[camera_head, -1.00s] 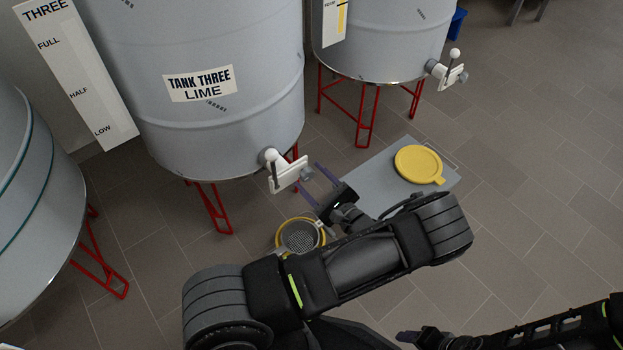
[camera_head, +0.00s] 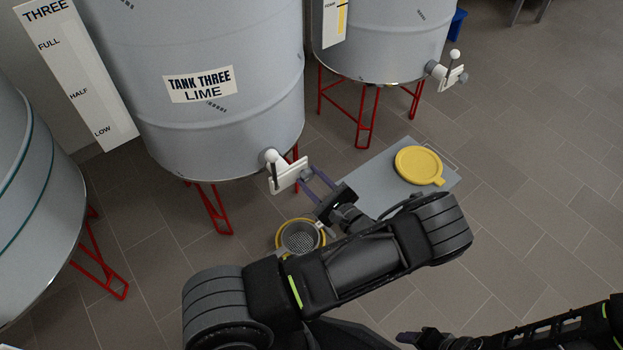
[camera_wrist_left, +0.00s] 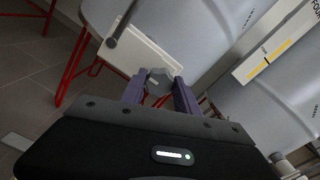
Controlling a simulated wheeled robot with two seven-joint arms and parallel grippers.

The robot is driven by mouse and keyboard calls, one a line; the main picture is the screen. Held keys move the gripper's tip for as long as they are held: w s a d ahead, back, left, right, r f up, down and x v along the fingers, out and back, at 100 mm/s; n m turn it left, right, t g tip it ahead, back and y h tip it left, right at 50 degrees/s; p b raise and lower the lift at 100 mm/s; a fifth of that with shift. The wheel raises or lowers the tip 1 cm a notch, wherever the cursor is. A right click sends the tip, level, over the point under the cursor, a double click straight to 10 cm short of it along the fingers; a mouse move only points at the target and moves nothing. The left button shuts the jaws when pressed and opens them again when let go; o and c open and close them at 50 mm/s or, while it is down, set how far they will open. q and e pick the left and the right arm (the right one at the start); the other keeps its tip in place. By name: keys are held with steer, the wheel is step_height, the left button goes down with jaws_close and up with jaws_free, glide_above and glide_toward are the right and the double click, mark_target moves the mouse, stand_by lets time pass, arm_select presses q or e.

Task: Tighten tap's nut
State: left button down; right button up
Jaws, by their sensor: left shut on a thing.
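The tap (camera_head: 284,178) on tank three has a white plate, a lever with a round white knob and a grey nut (camera_head: 306,175) on its right end. The nut also shows in the left wrist view (camera_wrist_left: 158,84), between two purple fingers. My left gripper (camera_head: 309,178) is shut on the nut, one finger on either side of it. My right gripper (camera_head: 414,337) is low at the bottom of the head view, dark and partly hidden, so its jaws cannot be read.
Tank three (camera_head: 225,125) stands on red legs (camera_head: 215,210). A second tank (camera_head: 380,45) with a similar tap (camera_head: 447,75) is to its right. Floor at right is clear.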

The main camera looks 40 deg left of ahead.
arm_select(q)
steer(key=shift+m, duration=0.4)
steer(key=m, duration=0.3)
steer(key=shift+w, duration=0.1)
steer(key=m+p, duration=0.1)
steer(key=m, duration=0.4)
steer(key=shift+d, duration=0.1)
steer(key=m, duration=0.4)
steer(key=shift+w+m, duration=0.1)
steer(key=shift+m, duration=0.2)
steer(key=m, duration=0.4)
steer(key=shift+f+m, duration=0.15)
steer(key=shift+m, duration=0.15)
steer(key=c, duration=0.9)
jaws_free()
